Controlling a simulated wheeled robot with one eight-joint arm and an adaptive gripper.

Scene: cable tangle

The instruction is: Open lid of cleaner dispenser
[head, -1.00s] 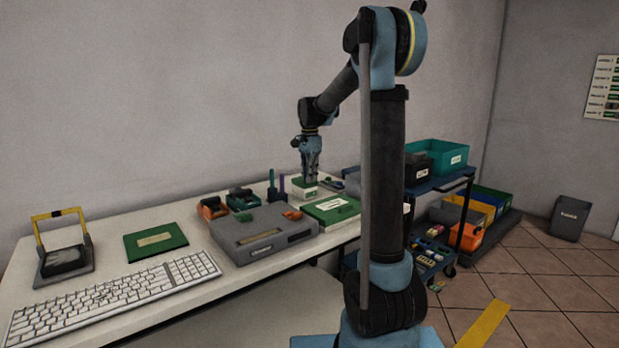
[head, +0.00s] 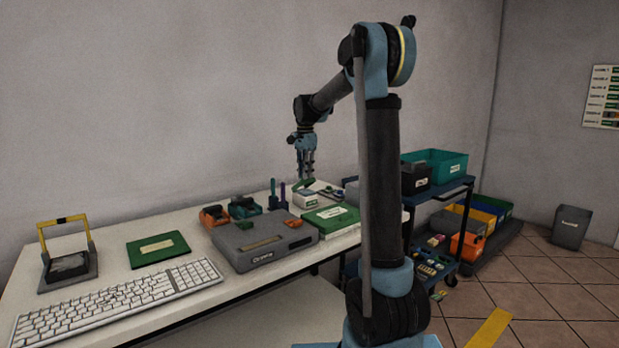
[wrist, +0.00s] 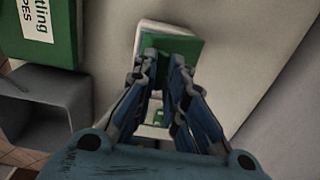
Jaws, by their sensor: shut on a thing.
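The cleaner dispenser (head: 306,199) is a small white box with a label, at the far right end of the workbench. Its green lid (head: 303,185) looks tilted up above the box. My gripper (head: 305,176) points down over the dispenser and is shut on the lid. In the wrist view the fingers of my gripper (wrist: 165,60) reach onto the green lid (wrist: 188,47), which has a pale edge. The fingers hide part of the lid and most of the box. How far the lid is raised is hard to tell.
A green labelled box (head: 331,217) and a grey case (head: 262,239) lie in front of the dispenser. Dark upright holders (head: 277,196) stand to its left. A blue trolley (head: 437,190) with bins stands to the right.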

